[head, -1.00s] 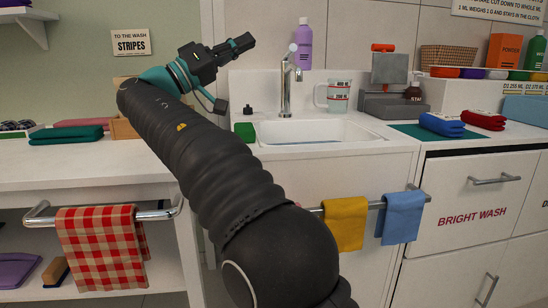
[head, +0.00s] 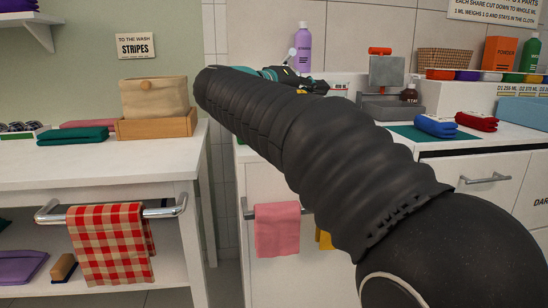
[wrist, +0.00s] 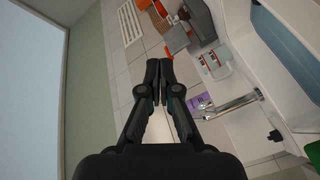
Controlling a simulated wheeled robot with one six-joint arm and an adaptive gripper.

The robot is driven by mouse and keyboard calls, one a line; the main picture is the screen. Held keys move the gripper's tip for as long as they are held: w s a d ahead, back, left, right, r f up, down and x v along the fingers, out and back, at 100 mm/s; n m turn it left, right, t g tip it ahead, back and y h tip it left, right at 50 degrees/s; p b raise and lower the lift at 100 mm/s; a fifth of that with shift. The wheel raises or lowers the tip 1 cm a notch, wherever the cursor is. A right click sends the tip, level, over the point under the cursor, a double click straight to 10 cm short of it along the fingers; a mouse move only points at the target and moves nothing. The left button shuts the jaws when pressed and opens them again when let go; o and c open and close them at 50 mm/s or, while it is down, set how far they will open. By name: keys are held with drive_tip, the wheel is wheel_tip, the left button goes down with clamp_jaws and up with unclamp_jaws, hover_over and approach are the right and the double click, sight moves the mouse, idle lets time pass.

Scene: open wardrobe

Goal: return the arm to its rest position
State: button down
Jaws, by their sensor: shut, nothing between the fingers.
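My arm is black and ribbed and stretches from the lower right of the head view up to the left. Its wrist end hangs above the sink area. My gripper (head: 308,85) shows only partly there, beyond the arm, and its fingers are hard to make out. In the wrist view my gripper (wrist: 159,78) has its two dark fingers together with nothing between them. It is clear of the wall and the counter things. The arm hides most of the sink and tap in the head view.
The tap (wrist: 232,108), measuring jug (wrist: 213,66) and purple bottle (head: 304,48) stand near my gripper. A beige bag (head: 153,97) sits in a wooden tray at left. Checked (head: 108,245) and pink (head: 277,229) cloths hang on rails. Blue (head: 436,126) and red cloths lie right.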

drive_tip(key=s+d+f+n+g+y+p, duration=0.25)
drive_tip(key=s+d+f+y, duration=0.45)
drive_tip(key=s+d+f, duration=0.55)
drive_tip(key=s+a+f+m+g+y, duration=0.1)
drive_tip(key=s+a+f+y, duration=0.1)
drive_tip(key=s+f, duration=0.7)
drive_tip(key=s+a+f+m+g+y, duration=0.1)
drive_tip(key=s+a+f+m+y, duration=0.1)
drive_tip(key=s+f+y, duration=0.3)
drive_tip(key=s+a+f, duration=0.1)
drive_tip(key=s+f, duration=0.3)
drive_tip(key=f, duration=0.1)
drive_tip(key=shift+s+a+f+p, duration=0.25)
drive_tip(key=shift+a+f+p, duration=0.05)
drive_tip(key=shift+f+p, duration=0.1)
